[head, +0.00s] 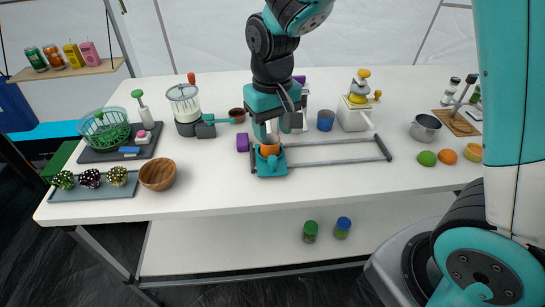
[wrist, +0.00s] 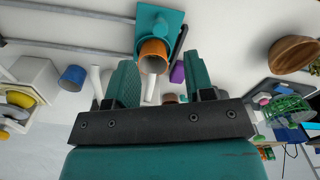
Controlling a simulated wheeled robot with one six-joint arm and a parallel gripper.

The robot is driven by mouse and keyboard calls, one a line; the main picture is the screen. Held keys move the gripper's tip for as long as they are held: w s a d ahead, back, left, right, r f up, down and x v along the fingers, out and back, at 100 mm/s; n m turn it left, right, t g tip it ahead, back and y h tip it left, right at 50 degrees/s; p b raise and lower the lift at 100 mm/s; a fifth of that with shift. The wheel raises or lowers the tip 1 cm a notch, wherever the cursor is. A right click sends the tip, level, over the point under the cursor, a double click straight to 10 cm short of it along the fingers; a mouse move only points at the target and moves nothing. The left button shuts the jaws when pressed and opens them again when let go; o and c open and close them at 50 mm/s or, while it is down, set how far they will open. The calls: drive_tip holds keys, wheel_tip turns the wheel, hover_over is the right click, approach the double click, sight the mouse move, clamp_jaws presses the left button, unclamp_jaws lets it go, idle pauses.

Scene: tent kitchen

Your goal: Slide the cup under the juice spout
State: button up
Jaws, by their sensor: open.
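An orange cup (head: 268,150) stands on a teal carriage (head: 272,170) at the left end of two grey rails (head: 335,152). My gripper (head: 274,128) is open and just above the cup, partly hiding it. In the wrist view the cup (wrist: 153,58) shows beyond and between the open fingers (wrist: 161,72), apart from them. The teal carriage (wrist: 172,18) shows behind it. A white juicer (head: 352,117) with yellow fruit on top stands behind the rails, to the right. Its spout is too small to make out.
A blue cup (head: 325,120) stands between my gripper and the juicer. A wooden bowl (head: 157,174) is farther left. A metal pot (head: 425,128) and fruit (head: 447,157) are right. The table front (head: 300,180) is clear.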

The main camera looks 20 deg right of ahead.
sight(272, 157)
wheel_tip(272, 157, down, 8)
drive_tip(key=shift+r+b, duration=0.1)
drive_tip(key=shift+b, duration=0.25)
clamp_jaws()
